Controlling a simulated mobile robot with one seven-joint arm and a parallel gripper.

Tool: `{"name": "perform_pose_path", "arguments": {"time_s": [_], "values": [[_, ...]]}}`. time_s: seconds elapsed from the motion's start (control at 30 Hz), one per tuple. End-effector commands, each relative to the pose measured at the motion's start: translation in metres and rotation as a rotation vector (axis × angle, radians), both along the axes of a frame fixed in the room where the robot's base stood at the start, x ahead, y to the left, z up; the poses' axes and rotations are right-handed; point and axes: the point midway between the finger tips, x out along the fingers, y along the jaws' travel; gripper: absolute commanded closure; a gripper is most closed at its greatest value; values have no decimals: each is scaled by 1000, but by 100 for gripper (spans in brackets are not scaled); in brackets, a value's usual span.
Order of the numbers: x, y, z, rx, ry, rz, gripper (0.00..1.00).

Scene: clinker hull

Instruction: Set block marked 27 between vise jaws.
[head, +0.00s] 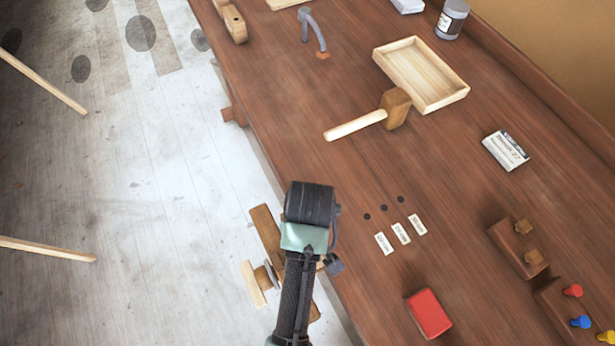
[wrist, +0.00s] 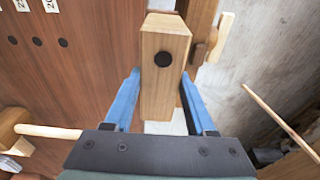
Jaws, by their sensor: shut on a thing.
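My gripper (wrist: 159,88) is shut on a pale wooden block (wrist: 157,100) with a black dot on its end face. The blue fingers press its two sides in the wrist view. No number shows on the faces I see. In the head view my gripper (head: 310,205) hides the block and part of the wooden vise (head: 266,232) at the bench's left edge. In the wrist view a wooden vise part (wrist: 200,22) lies just right of the block. I cannot tell whether the block is between the jaws or above them.
The workbench (head: 300,140) has three dark holes with number cards (head: 401,233) right of my gripper. A mallet (head: 395,108), wooden tray (head: 425,75), red block (head: 429,313) and small box (head: 506,150) lie apart on it. Pale floor (head: 150,220) lies left.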

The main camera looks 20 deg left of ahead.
Motion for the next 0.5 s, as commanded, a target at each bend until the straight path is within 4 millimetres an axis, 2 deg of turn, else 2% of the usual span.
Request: {"name": "perform_pose_path", "arguments": {"time_s": [0.1,0.27,0.5], "values": [[0,0,-18,1,-1,-1,100],[1,0,-32,2,-1,0,100],[1,0,-64,1,-2,-1,100]]}}
